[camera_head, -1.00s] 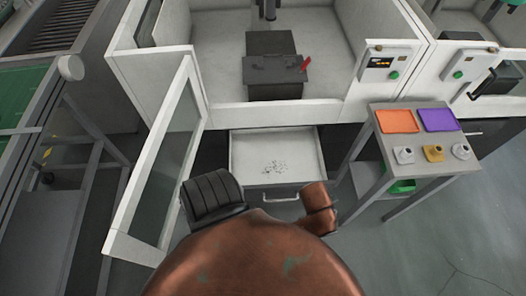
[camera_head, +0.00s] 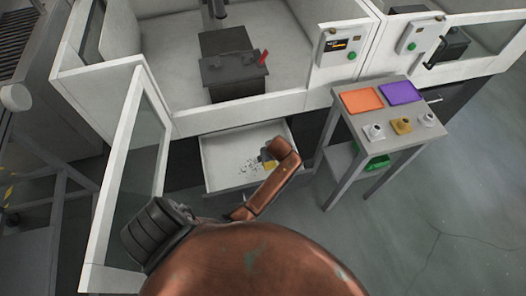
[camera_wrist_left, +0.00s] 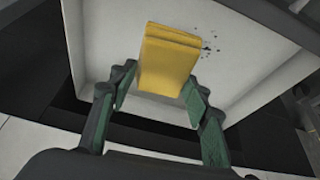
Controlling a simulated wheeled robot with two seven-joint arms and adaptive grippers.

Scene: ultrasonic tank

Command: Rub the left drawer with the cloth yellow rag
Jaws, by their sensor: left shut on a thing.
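The left drawer (camera_head: 222,150) is pulled open below the white cabinet in the head view. Dark specks (camera_head: 250,164) lie on its pale floor; they also show in the left wrist view (camera_wrist_left: 209,46). The yellow rag (camera_wrist_left: 168,55) is folded and held between the green-padded fingers of my left gripper (camera_wrist_left: 157,88), over the drawer. In the head view only a small yellow part of the rag (camera_head: 271,166) shows beside my copper arm. Whether the rag touches the drawer floor is unclear. My right gripper is not in view.
An open glass door (camera_head: 135,165) stands left of the drawer. A grey stand (camera_head: 385,130) to the right carries an orange cloth (camera_head: 362,100), a purple cloth (camera_head: 401,92) and three small containers. A dark block (camera_head: 235,80) sits inside the cabinet.

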